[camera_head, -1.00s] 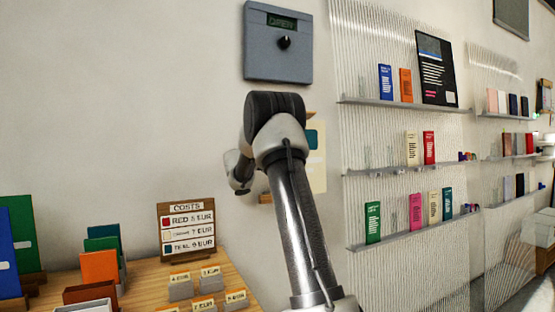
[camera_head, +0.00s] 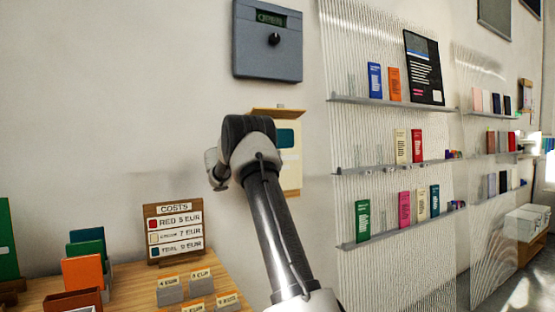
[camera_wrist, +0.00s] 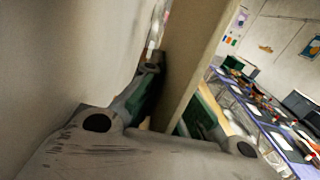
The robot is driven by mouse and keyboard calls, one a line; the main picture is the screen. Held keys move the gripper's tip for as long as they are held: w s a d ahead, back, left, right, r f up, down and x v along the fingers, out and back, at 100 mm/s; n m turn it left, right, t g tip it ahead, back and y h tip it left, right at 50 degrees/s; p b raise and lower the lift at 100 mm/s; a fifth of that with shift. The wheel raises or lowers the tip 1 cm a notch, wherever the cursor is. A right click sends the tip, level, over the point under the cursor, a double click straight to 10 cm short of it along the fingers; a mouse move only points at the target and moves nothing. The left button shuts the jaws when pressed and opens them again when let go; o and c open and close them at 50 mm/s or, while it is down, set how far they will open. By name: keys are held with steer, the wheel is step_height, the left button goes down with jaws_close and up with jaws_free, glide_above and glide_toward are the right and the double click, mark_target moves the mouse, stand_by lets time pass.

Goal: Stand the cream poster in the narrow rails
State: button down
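The cream poster (camera_head: 291,166), with a teal patch, is upright near the wall, partly hidden by my arm. In the wrist view, a tan board (camera_wrist: 190,65), taken to be the poster seen edge-on, runs between the two fingers. My gripper (camera_wrist: 172,105) appears shut on it; in the head view, my arm hides the fingers. A wooden top rail (camera_head: 279,113) shows at the poster's upper edge. A wooden strip (camera_head: 292,192) shows at its foot, perhaps the lower rail. I cannot tell whether the poster is seated in the rails.
A grey box (camera_head: 267,55) reading "OPEN" hangs above. Clear ribbed panels with shelves (camera_head: 405,165) of small cards stand to the right. A costs sign (camera_head: 174,232) and several price cards stand on the wooden table (camera_head: 128,280) at lower left. The wall between is bare.

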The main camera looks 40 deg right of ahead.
steer(key=shift+w+d+f, duration=0.1)
steer(key=shift+w+d, duration=0.15)
steer(key=shift+w, duration=0.7)
steer(key=shift+w+d, duration=0.2)
steer(key=shift+w, duration=0.8)
steer(key=shift+w+d+f, duration=0.1)
steer(key=shift+w+d, duration=0.15)
steer(key=shift+w, duration=0.7)
steer(key=shift+a, duration=0.1)
steer(key=shift+f, duration=0.8)
steer(key=shift+f, duration=0.45)
steer(key=c, duration=1.6)
jaws_free()
